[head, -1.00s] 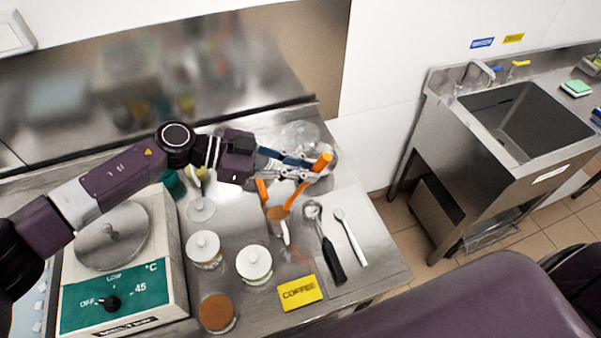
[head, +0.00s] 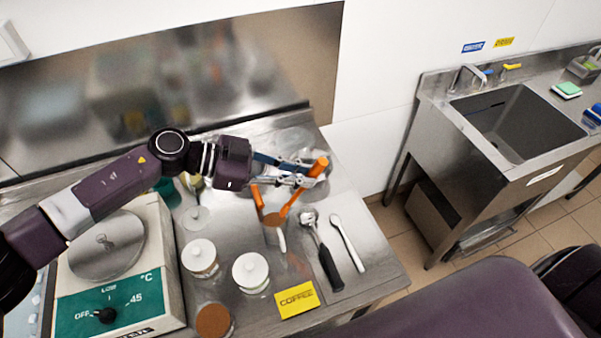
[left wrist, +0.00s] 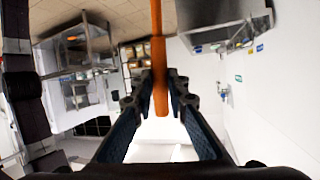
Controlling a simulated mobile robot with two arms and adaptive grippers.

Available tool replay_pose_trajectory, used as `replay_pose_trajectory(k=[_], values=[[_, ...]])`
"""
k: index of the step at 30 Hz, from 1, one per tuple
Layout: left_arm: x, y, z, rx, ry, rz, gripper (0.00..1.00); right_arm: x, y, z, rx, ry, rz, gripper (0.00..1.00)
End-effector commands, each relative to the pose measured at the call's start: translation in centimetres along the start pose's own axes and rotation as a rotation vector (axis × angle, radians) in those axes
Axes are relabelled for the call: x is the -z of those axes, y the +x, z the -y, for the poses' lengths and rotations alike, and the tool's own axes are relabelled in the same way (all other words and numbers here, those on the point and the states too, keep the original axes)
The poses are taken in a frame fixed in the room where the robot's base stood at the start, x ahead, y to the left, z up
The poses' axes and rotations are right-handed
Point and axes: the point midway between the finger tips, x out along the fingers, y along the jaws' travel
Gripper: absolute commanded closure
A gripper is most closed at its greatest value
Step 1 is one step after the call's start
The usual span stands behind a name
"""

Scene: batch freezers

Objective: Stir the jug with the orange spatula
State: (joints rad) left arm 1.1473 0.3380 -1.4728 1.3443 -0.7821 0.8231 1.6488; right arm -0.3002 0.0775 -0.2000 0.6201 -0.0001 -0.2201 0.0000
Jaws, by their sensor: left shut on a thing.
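The orange spatula (head: 319,167) is held by its handle in my left gripper (head: 308,178), above the right part of the steel counter. The handle leans, its lower end running down-left to a small vessel with brown contents (head: 273,221), which looks like the jug. I cannot tell how deep the spatula's tip reaches. A second orange piece (head: 257,198) rises at the vessel's left side; what it belongs to is unclear. In the left wrist view the orange handle (left wrist: 159,75) stands upright between the fingers (left wrist: 159,108). My right gripper is not in view.
A black-handled scoop (head: 327,262) and a white spoon (head: 347,242) lie right of the jug. White-lidded jars (head: 251,272), a brown-filled jar (head: 213,320) and a yellow COFFEE sign (head: 297,300) stand in front. A melter (head: 110,285) is at left; a sink (head: 515,125) is far right.

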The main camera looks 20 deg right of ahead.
Motion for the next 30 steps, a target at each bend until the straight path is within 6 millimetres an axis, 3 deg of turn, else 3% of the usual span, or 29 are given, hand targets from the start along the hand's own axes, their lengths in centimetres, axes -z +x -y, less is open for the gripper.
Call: replay_pose_trajectory(k=[15,30], values=[[4.2,-1.7,0.5,0.001,0.002,0.0,1.0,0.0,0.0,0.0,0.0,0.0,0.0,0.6],[4.6,-1.9,0.5,0.0,0.0,0.0,1.0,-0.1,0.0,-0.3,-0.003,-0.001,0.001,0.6]])
